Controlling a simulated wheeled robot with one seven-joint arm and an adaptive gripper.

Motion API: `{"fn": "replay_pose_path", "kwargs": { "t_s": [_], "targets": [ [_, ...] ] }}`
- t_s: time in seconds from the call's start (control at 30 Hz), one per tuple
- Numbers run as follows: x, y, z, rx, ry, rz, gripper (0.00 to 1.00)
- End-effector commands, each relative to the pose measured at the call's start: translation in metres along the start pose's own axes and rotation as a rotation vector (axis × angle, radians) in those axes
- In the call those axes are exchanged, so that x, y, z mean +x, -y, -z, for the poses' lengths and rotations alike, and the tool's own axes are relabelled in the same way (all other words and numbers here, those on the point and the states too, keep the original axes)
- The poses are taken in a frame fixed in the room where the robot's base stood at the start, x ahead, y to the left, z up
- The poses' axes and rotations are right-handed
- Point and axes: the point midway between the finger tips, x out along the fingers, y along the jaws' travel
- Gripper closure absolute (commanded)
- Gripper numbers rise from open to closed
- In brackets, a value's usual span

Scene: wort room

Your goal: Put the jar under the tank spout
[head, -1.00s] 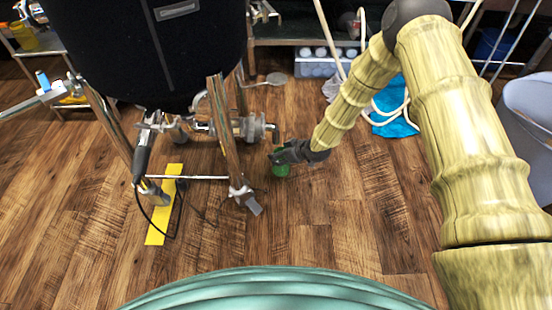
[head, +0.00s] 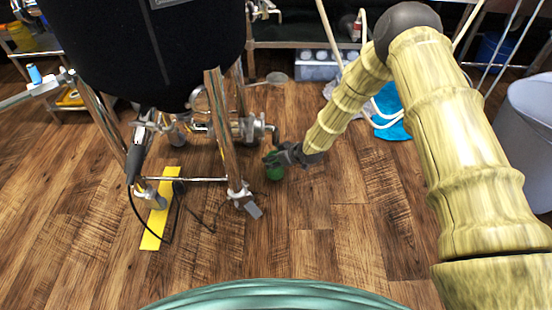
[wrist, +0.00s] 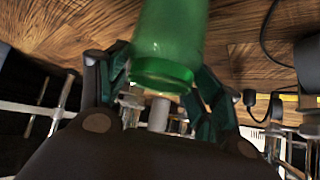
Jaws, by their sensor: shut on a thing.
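The green jar (head: 274,173) is held just right of the tank's front leg in the head view. It fills the upper middle of the wrist view (wrist: 170,40). My gripper (head: 278,158) is shut on it, with one dark finger on each side in the wrist view (wrist: 158,88). The tank (head: 150,50) is a large black-jacketed vessel on metal legs. Its metal spout fitting (head: 262,131) points right, just above and left of my gripper. The exact gap between jar and spout cannot be told.
A tank leg (head: 226,140) stands close left of the jar. A yellow strip (head: 160,212) and a black cable lie under the tank. A blue cloth (head: 390,123) and pale hoses lie behind my arm. A grey bin (head: 530,140) stands right. The front floor is clear.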

Motion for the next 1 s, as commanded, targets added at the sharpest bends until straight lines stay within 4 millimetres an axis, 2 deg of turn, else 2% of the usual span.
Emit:
{"fn": "replay_pose_path", "kwargs": {
  "t_s": [0.17, 0.2, 0.3, 0.73, 0.87, 1.0],
  "targets": [
    [0.002, 0.0, -0.002, 0.0, 0.0, 0.0, 0.85],
    [0.002, 0.0, -0.002, 0.0, 0.0, 0.0, 0.31],
    [0.002, 0.0, -0.002, 0.0, 0.0, 0.0, 0.13],
    [-0.001, 0.0, 0.001, -0.001, 0.0, 0.0, 0.13],
    [-0.016, -0.001, 0.004, -0.001, -0.001, -0.001, 0.13],
    [-0.041, 0.0, 0.004, 0.0, 0.001, 0.0, 0.13]
  ]
}}
